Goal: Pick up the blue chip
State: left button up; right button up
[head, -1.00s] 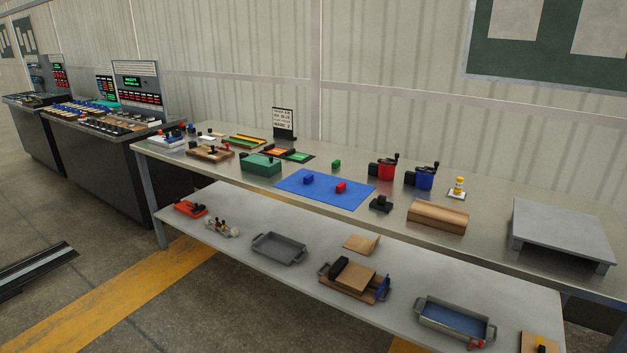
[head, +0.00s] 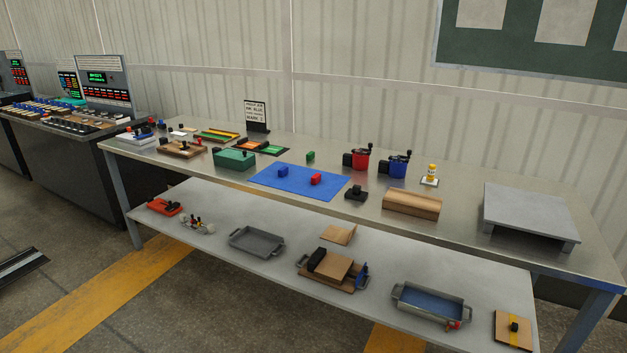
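A small blue block (head: 283,171), which looks like the blue chip, sits on a flat blue mat (head: 270,186) on the long grey workbench (head: 455,240). A small red block (head: 316,179) sits on the same mat, to its right. A small green block (head: 310,156) stands on the bench just behind the mat. Neither of my grippers shows in the head view, so nothing is seen near the blue block.
A green box (head: 234,159) stands left of the mat. Red (head: 360,159) and blue (head: 398,166) cranked devices, a black block (head: 355,193) and a wooden block (head: 411,203) stand to its right. A lower shelf (head: 215,220) holds trays.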

aim_at(284, 170)
jog(key=i+j+u, duration=0.2)
jog(key=i, duration=0.7)
jog(key=i+u, duration=0.25)
jog(key=i, duration=0.7)
jog(key=i+l+u, duration=0.2)
jog(key=i, duration=0.7)
